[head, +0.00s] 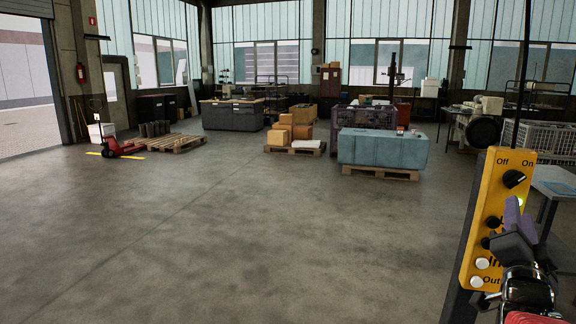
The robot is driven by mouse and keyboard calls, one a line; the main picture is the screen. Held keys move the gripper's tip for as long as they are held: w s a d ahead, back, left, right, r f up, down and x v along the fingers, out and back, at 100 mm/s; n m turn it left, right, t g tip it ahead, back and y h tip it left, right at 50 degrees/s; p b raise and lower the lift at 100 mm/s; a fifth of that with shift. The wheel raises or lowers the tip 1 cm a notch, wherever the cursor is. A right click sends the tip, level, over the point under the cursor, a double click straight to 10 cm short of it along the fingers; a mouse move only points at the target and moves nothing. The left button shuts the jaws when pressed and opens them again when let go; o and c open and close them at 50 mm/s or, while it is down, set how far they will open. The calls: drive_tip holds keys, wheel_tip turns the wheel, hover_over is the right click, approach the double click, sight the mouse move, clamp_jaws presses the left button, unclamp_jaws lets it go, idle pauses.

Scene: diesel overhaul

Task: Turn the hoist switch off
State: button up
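The yellow hoist control box (484,228) stands at the right, tilted in the picture. Near its top is a black rotary switch (514,179) between the printed words "Off" on the left and "On" on the right. Its pale mark appears to point right, toward "On". A small green light (519,202) glows below the switch. My gripper (514,214) is in front of the lower right part of the box, with its purple fingertips just below the switch and apart from it in the picture. It hides part of the box's lower controls. Its finger gap is unclear.
White buttons (482,263) sit low on the box, one beside "Out". A grey table (555,183) and wire cage (545,140) stand behind it. A blue-grey covered block (382,148) sits on a pallet. The floor (230,230) at left and centre is clear.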

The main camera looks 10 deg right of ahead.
sight(516, 183)
drive_tip(key=x, duration=1)
drive_tip(key=shift+w+d, duration=0.2)
drive_tip(key=shift+w, duration=0.05)
drive_tip(key=shift+c, duration=0.2)
